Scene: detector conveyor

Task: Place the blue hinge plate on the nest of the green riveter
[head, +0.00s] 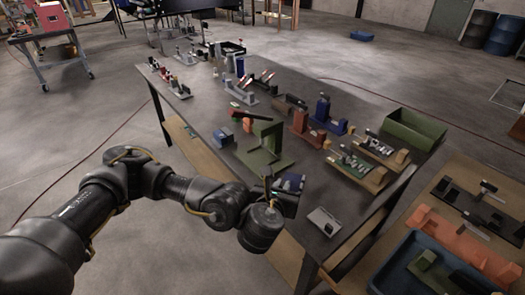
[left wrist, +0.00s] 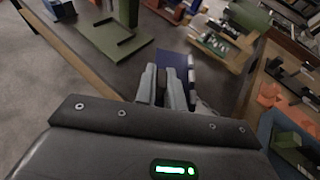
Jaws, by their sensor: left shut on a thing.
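The blue hinge plate (left wrist: 173,59) is between the fingertips of my left gripper (left wrist: 165,84), which is shut on it. In the head view the blue plate (head: 292,182) shows dark blue beside my left gripper (head: 282,188), over the table's near part. The green riveter (head: 267,140) stands on the table just beyond and left of the gripper, with a flat green base. In the left wrist view the green riveter (left wrist: 118,40) is at upper left, apart from the plate. Its nest is too small to tell. My right gripper is not in view.
An orange fixture (head: 302,124) and a blue fixture (head: 323,112) stand behind the riveter. A small blue block (head: 223,136) lies left of it. A light grey plate (head: 324,221) lies near the table's corner. A green bin (head: 412,128) and a blue tray (head: 395,262) are to the right.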

